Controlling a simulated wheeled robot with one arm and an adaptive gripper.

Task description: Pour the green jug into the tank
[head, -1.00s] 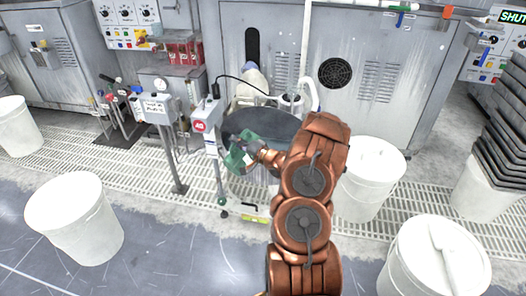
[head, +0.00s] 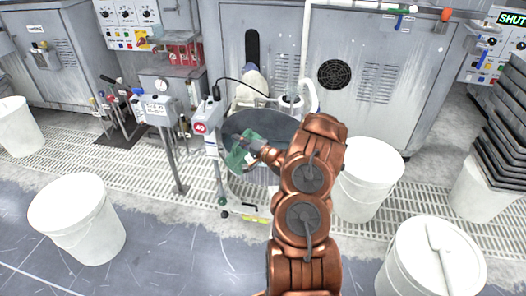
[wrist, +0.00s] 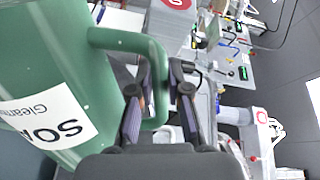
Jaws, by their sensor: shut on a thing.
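The green jug (head: 237,155) hangs from my gripper (head: 256,147) at the front left of the round grey tank (head: 262,121), in front of part of its side. In the wrist view the jug (wrist: 50,45) fills the left side, with a white label partly in view. My gripper (wrist: 158,95) is shut on the jug's handle in that view. My arm hides the right part of the tank. The jug's mouth is not in view, and I cannot tell whether it overlaps the tank's rim.
White buckets stand at left (head: 80,222), right of the tank (head: 367,182) and front right (head: 432,262). A grey control box on a post (head: 207,115) stands close left of the tank. Stacked black trays (head: 500,130) rise at far right.

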